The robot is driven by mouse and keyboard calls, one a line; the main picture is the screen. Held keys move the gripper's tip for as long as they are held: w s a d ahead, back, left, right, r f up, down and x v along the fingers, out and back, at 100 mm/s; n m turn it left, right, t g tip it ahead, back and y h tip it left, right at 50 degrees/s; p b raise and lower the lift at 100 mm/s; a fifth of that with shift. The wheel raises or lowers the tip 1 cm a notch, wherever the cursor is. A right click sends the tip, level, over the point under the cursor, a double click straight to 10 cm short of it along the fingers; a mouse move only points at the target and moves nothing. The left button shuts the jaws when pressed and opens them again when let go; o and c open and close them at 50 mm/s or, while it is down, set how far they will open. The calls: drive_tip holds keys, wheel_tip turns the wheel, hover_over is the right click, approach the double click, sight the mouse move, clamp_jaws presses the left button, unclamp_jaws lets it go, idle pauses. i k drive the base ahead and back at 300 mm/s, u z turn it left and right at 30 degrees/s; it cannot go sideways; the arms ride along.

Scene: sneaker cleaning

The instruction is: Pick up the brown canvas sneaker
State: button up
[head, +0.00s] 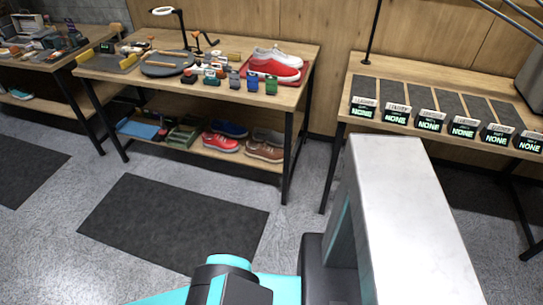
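A brown sneaker (264,152) rests on the lower shelf (181,146) of the middle table, at the shelf's right end. It is small in the head view, so its canvas cannot be made out. A red sneaker (221,143) lies to its left, and a greyish-brown shoe (269,136) sits just behind it. My gripper is not in view; only parts of my own arm and body show at the bottom, well apart from the shelf.
A blue shoe (230,129) is also on the lower shelf. Red and white shoes (276,66) lie in a red tray on the tabletop (222,49), which overhangs the shelf. A black table leg (290,165) stands right of the brown sneaker. A dark floor mat (172,220) lies in front.

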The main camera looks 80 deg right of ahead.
sight(260, 151)
drive_tip(key=z, duration=0.45)
drive_tip(key=i, duration=0.6)
drive_tip(key=z, duration=0.9)
drive_tip(key=i, duration=0.65)
drive_tip(key=z, duration=0.25)
